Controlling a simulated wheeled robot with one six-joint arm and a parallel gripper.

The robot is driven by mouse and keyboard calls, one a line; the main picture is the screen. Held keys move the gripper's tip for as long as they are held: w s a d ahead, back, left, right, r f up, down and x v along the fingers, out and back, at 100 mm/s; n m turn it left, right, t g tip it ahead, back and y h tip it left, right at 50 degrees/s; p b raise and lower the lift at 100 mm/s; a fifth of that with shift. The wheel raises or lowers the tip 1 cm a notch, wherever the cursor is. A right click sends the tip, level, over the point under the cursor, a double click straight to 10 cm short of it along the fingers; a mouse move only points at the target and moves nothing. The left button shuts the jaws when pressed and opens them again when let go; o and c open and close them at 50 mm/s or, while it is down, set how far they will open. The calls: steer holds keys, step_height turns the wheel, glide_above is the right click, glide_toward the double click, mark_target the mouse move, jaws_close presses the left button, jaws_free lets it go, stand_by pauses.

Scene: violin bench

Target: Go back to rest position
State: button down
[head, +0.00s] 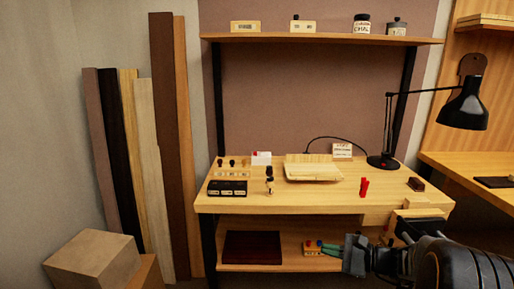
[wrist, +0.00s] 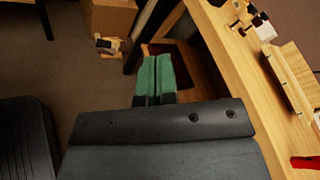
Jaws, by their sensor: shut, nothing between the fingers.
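My gripper (head: 329,249) is at the lower right of the head view, in front of the bench and below the level of its top. Its green fingers point left and lie close together. In the wrist view my gripper (wrist: 154,62) shows as two green fingers side by side with nothing between them. The wooden bench (head: 300,200) stands beyond the arm. In the wrist view the bench edge (wrist: 232,60) runs down the right side, apart from the fingers.
On the bench are a light wooden box (head: 313,168), a red object (head: 364,187), a black tray (head: 227,188) and a black lamp (head: 466,108). A dark red board (head: 252,247) lies on the lower shelf. Cardboard-coloured boxes (head: 92,264) and leaning planks (head: 150,130) stand at left.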

steer(key=s+a+r+n+g+h+p, duration=0.65)
steer(key=s+r+n+p, duration=0.2)
steer(key=s, duration=0.25)
steer(key=s+d+r+n+t+h+p, duration=0.2)
steer(key=s+d+r+n+h+p, duration=0.1)
steer(key=r+n+h+p, duration=0.4)
steer(key=shift+s+r+n, duration=0.35)
steer(key=shift+s+r, duration=0.3)
steer(key=shift+r, duration=0.2)
